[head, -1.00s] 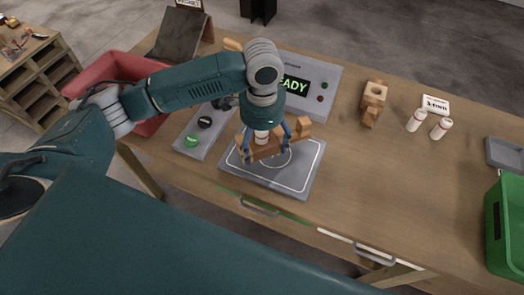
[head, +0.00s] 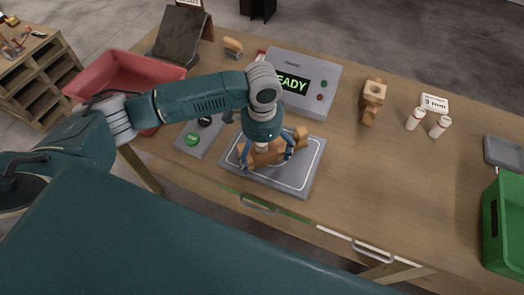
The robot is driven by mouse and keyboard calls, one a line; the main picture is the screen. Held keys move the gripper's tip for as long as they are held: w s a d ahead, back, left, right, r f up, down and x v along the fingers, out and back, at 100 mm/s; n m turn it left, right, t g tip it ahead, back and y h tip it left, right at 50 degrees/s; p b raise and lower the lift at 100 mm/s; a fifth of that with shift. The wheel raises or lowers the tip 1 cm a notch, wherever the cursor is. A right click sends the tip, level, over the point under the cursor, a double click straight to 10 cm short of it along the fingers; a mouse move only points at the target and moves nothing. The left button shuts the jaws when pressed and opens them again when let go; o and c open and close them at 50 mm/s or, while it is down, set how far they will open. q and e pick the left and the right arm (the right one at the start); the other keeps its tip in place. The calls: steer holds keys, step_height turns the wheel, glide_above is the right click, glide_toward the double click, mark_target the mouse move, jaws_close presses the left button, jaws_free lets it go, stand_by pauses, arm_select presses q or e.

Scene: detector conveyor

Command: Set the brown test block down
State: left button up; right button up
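The brown test block (head: 300,134) is a stepped wooden piece over the grey plate with a white outline (head: 312,165). My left gripper (head: 267,153) comes down over it from above, one finger on each side, and is shut on it. The gripper and wrist hide the middle of the block. A small pale part shows just under the wrist. I cannot tell whether the block's underside touches the plate. My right gripper is not in view.
Behind the plate stands the grey detector box (head: 325,78) reading "READY". A pad with a green button (head: 193,139) lies left, a red bin (head: 110,72) further left. Another wooden block (head: 371,103), white cylinders (head: 440,126) and a green bin (head: 503,228) are right. The table's middle right is clear.

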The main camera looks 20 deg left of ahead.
arm_select(q)
steer(key=shift+r, duration=0.15)
steer(key=shift+r, duration=0.3)
step_height(320, 180, up, 12)
steer(key=shift+f+b, duration=0.25)
steer(key=shift+b, duration=0.95)
steer(key=shift+f, duration=0.1)
